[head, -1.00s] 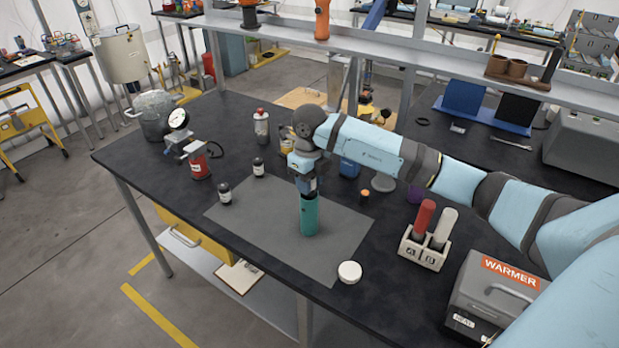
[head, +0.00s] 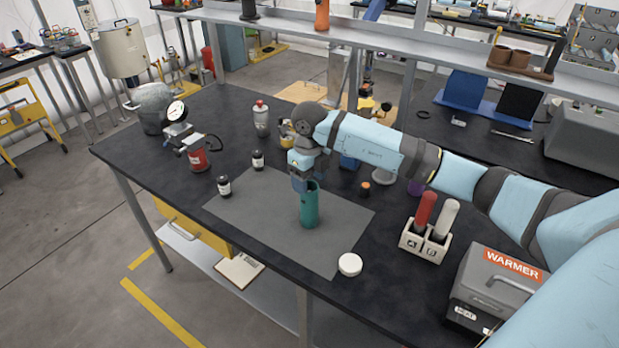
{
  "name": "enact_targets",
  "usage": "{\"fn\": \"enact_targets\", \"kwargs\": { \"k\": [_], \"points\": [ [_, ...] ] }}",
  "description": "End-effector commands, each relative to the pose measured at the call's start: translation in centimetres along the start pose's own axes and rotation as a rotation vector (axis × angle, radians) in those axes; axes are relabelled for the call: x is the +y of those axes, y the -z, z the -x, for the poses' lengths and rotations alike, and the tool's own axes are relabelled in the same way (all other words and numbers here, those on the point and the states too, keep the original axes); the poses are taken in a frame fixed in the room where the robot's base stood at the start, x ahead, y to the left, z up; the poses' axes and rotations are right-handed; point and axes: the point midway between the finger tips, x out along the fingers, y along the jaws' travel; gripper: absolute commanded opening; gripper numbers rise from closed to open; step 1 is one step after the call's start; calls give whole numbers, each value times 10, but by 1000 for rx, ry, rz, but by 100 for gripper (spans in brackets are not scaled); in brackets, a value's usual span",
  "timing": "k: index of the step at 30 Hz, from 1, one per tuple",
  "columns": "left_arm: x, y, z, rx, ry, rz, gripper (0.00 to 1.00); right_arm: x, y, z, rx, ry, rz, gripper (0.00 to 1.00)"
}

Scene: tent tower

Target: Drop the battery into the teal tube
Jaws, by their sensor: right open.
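The teal tube (head: 309,207) stands upright on the grey mat (head: 262,232), its open mouth showing at the top. My right gripper (head: 300,185) is open, just behind and slightly left of the tube's mouth. Its fingertips are partly hidden by the tube. I cannot make out a battery in the gripper or on the mat, and the inside of the tube is too dark and small to tell what it holds. My left gripper is not in view.
A white round cap (head: 350,265) lies at the mat's right edge. Two dark bottles stand near the mat's left side (head: 224,186). A rack (head: 424,243) with a red and a white cylinder and a grey warmer (head: 497,290) stand to the right. A small orange-topped item (head: 365,188) stands behind.

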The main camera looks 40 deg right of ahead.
Motion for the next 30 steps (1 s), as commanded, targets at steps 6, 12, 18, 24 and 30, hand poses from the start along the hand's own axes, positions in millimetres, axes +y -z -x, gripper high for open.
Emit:
{"fn": "enact_targets", "kwargs": {
  "k": [6,12,18,24,30],
  "points": [
    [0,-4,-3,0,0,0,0,0,-1,29,-5,2,1,65],
    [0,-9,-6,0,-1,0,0,-1,-1,76,-6,2,1,65],
    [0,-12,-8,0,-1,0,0,0,0,115,-4,2,0,65],
    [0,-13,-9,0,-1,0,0,0,0,134,-2,1,0,65],
    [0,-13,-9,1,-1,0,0,0,0,138,-1,0,0,65]
  ]
}}
